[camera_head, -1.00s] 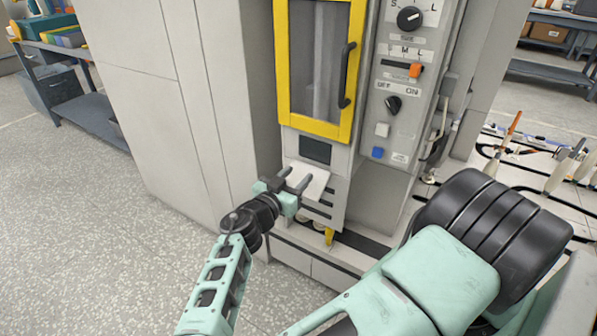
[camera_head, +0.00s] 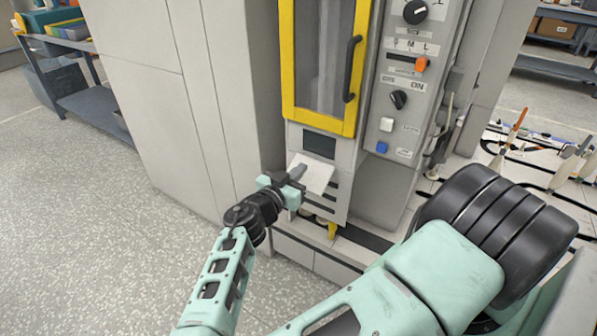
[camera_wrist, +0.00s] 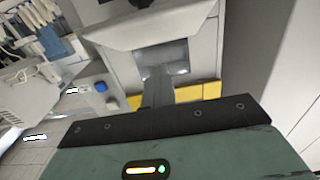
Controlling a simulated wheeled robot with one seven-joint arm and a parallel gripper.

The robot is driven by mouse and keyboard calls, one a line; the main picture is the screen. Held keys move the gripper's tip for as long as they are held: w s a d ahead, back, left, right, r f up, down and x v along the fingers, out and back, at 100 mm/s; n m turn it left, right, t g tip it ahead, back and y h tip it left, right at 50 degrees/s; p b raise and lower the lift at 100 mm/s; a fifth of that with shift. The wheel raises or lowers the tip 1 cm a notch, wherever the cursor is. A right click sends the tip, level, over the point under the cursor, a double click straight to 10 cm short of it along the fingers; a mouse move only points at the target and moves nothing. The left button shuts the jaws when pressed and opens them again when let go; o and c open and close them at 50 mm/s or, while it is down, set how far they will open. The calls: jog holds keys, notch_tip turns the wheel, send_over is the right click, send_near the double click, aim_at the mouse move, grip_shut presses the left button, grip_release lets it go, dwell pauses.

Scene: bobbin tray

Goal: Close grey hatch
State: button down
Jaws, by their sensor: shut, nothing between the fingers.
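The grey hatch (camera_head: 314,174) is a small pale flap under the yellow-framed door in the head view. It stands tilted outward, open, below a dark square opening (camera_head: 319,144). In the wrist view, which looks upside down, the hatch appears to be the pale panel (camera_wrist: 150,32) above the recessed opening (camera_wrist: 180,53). My gripper (camera_head: 299,172) is shut and empty, its fingers at the left side of the flap in the head view. In the wrist view the fingers (camera_wrist: 158,75) overlap the opening. I cannot tell whether they touch the flap.
The yellow-framed door (camera_head: 318,65) with a black handle (camera_head: 352,70) is above the opening. A control panel with knobs and a blue button (camera_head: 382,147) is to the right. A tall pale cabinet (camera_head: 185,90) stands left. The floor (camera_head: 90,220) at left is clear.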

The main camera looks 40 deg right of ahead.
dwell(0.8)
jog(key=c, duration=1.2)
grip_release()
jog(key=shift+a, duration=0.1)
